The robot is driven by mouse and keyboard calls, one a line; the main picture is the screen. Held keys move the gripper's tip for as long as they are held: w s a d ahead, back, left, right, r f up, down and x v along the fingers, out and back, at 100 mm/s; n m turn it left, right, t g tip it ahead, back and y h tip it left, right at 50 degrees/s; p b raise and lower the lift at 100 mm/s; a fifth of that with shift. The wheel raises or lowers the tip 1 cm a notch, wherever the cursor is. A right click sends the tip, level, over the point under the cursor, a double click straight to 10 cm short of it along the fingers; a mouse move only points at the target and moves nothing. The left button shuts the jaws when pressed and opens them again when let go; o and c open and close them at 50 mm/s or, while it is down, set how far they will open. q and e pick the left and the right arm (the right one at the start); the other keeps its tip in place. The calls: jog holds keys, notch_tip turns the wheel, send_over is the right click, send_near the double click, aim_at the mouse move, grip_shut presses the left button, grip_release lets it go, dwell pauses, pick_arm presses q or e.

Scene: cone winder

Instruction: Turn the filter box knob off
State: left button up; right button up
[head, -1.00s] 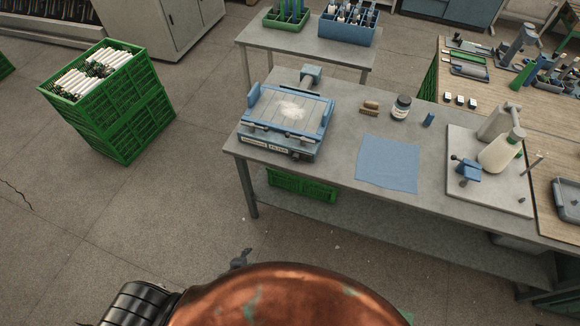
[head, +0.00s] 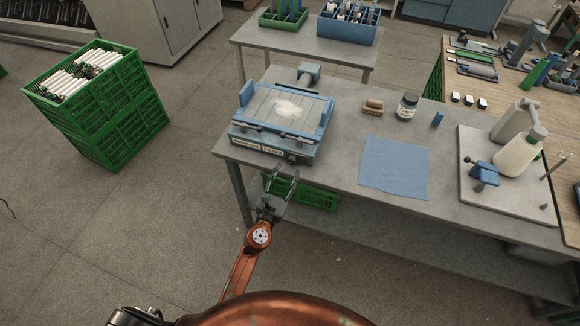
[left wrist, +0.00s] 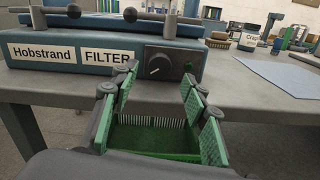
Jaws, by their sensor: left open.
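The blue-grey filter box (head: 272,142) sits on the grey table near its left front corner, with a patch of white fluff on top. Its front carries a "Hobstrand FILTER" label. The knob (left wrist: 158,66), dark with a white pointer line, is on a dark front panel in the left wrist view; a green button (left wrist: 189,67) is to its right. The pointer is tilted. My left gripper (head: 283,184) is open and empty, below and in front of the box; its green-padded fingers (left wrist: 158,112) show just below the knob, apart from it. My right gripper is not in view.
A green crate (head: 315,195) sits under the table, behind my left gripper. A blue cloth (head: 394,167), a brush (head: 372,106) and a jar (head: 407,106) lie to the right of the box. The floor at left is clear up to the stacked green crates (head: 120,120).

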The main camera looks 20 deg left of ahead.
aim_at(292, 163)
pick_arm(q)
jog(key=shift+w+f, duration=0.1)
jog(key=shift+w, duration=1.75)
jog(key=shift+c, duration=0.6)
grip_shut()
jog(key=shift+n, duration=0.4)
jog(key=n, duration=0.4)
jog(key=shift+d, duration=0.1)
jog(key=n, duration=0.5)
jog(key=shift+n+b, duration=0.35)
jog(key=shift+n, duration=0.35)
